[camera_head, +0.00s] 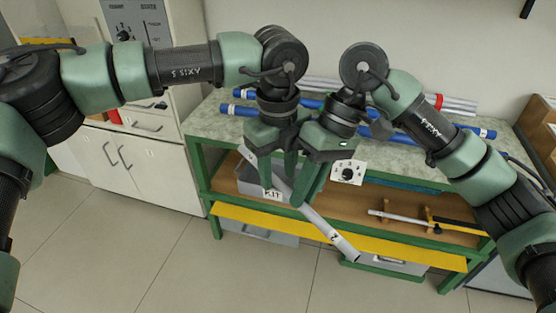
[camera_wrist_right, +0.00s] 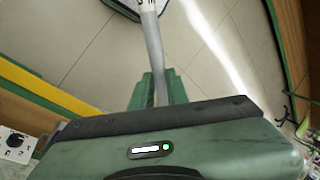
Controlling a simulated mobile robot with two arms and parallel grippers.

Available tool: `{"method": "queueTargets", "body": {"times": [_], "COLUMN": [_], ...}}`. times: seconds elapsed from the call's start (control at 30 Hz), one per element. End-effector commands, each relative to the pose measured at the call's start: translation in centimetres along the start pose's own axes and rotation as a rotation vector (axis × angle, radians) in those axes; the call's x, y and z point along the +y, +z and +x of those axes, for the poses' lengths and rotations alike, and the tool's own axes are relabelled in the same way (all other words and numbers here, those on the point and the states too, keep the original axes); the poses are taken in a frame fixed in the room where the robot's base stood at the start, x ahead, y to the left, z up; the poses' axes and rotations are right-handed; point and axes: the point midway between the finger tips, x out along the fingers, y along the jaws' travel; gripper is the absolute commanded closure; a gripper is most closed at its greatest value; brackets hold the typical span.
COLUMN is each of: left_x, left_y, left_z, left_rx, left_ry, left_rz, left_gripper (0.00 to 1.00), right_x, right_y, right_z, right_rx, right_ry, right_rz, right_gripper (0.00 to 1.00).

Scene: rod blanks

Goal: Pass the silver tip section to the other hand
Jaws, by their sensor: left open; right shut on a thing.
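The silver tip section (camera_head: 325,232) is a slim grey rod with dark marks near its lower end. It hangs slanted in front of the workbench, from upper left to lower right. My right gripper (camera_head: 302,196) is shut on it near its middle. My left gripper (camera_head: 275,172) is open at the rod's upper part, close beside the right one; I cannot tell whether the rod lies between its fingers. In the right wrist view the silver tip section (camera_wrist_right: 153,50) runs up from between the right gripper's fingers (camera_wrist_right: 159,88), which hide part of it.
The green-framed workbench (camera_head: 215,125) carries several blue rods (camera_head: 237,110) and silver rods on top. A grey KIT bin (camera_head: 250,185) and a wooden rack (camera_head: 430,219) stand on its shelf. Floor in front is clear.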

Motion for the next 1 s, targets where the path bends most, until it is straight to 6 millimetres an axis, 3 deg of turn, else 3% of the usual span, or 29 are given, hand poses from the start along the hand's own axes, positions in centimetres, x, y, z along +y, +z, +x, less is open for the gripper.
{"method": "queueTargets", "body": {"times": [0.23,0.37,0.4,0.5,0.53,0.6,1.0], "left_x": [0.02,0.0,-0.02,-0.08,-0.09,-0.09,-0.01], "left_y": [0.01,0.0,-0.01,-0.02,-0.03,-0.03,-0.01], "left_z": [0.07,0.05,0.04,0.01,-0.01,-0.02,0.02], "left_rx": [0.0,0.001,0.001,0.001,0.001,0.001,0.001], "left_ry": [0.0,0.0,-0.001,-0.003,-0.004,-0.003,0.0], "left_rz": [0.0,0.0,0.0,0.001,0.001,0.001,0.0], "left_gripper": [0.61,0.97,1.0,1.0,1.0,1.0,1.0], "right_x": [0.0,-0.01,-0.03,-0.12,-0.15,-0.16,-0.02], "right_y": [0.0,-0.01,-0.01,0.0,0.0,0.01,-0.05], "right_z": [-0.01,-0.01,0.0,0.03,0.04,0.04,-0.63], "right_rx": [0.0,0.0,0.0,0.0,-0.001,-0.001,0.001], "right_ry": [0.0,0.0,-0.001,-0.002,-0.003,-0.003,0.0], "right_rz": [0.0,0.0,-0.001,-0.003,-0.004,-0.004,0.0], "right_gripper": [1.0,1.0,1.0,1.0,0.76,0.59,0.59]}}
